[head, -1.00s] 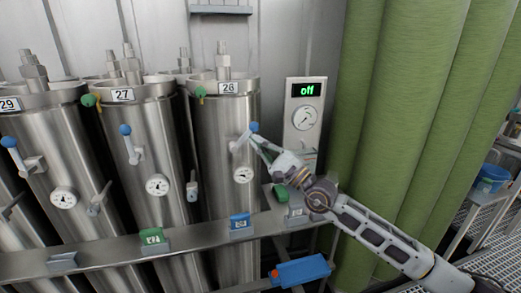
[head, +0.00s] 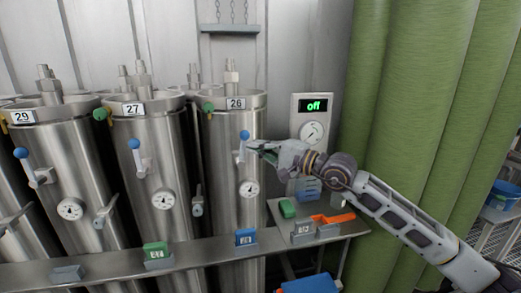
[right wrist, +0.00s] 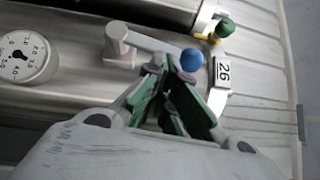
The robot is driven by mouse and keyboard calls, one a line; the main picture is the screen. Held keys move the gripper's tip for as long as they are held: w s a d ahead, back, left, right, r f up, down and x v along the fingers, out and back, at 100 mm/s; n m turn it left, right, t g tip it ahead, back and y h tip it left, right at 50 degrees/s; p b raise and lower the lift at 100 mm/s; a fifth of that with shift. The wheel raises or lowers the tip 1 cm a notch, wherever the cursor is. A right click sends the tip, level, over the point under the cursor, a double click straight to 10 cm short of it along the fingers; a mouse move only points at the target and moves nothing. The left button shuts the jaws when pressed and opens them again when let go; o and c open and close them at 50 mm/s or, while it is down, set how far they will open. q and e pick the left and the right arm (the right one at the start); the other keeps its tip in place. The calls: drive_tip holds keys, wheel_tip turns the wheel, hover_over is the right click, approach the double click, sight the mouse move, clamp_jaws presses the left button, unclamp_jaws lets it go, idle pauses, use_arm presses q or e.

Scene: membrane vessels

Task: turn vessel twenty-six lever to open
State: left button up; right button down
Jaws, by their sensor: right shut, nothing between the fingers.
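Vessel 26 (head: 228,180) is a tall steel cylinder with a number plate. Its lever (head: 241,149) has a blue ball (head: 244,134) at the top and stands nearly upright along the vessel. My right gripper (head: 254,146) is shut and empty, just right of the lever, with its tips close to the ball. In the right wrist view the green fingertips (right wrist: 168,70) are beside the lever arm (right wrist: 150,41) and the blue ball (right wrist: 192,59). I cannot tell whether they touch. The left gripper is not in view.
Vessels 27 (head: 160,215) and 29 (head: 60,180) stand to the left with similar levers. A pressure gauge (head: 249,188) is below the lever. A steel shelf (head: 205,250) runs in front.

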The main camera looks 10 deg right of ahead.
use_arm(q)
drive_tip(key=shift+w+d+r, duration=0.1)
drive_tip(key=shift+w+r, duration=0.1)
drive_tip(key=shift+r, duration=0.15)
use_arm(e)
drive_tip(key=shift+a+r, duration=0.15)
drive_tip(key=shift+r, duration=0.1)
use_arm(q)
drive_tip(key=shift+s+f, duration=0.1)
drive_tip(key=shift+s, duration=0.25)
